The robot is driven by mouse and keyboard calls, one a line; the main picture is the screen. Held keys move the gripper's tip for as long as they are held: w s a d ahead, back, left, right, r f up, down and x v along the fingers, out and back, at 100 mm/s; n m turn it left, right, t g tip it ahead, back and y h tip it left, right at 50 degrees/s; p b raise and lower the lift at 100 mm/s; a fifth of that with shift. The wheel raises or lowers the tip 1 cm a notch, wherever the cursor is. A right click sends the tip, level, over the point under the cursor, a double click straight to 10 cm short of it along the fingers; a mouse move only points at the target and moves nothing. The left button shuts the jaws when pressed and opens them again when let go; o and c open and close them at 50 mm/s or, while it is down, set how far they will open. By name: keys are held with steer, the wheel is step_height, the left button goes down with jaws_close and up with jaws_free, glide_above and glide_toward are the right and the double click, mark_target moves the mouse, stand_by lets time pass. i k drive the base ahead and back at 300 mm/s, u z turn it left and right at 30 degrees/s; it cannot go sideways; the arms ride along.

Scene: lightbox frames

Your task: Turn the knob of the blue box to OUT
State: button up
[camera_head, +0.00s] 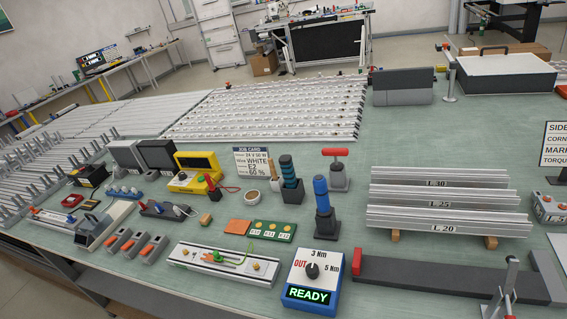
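The blue box (333,297) stands near the front edge of the green bench, low and right of centre. Its white top face carries a round black knob (312,271). Red OUT is printed left of the knob, 3 Nm above it and 5 Nm to its right. The knob's pointer is too small to read with certainty. A display (307,295) on the box shows READY in green. My gripper is not in view, and nothing covers the knob.
A metal rail fixture (223,264) with a green wire lies left of the box. A dark grey bar (430,275) lies to its right. Behind stands a blue-handled tool (322,200) in a dark holder. Labelled aluminium profiles (445,200) are stacked at the right.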

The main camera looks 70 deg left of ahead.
mark_target(312, 269)
steer(key=u, duration=1.35)
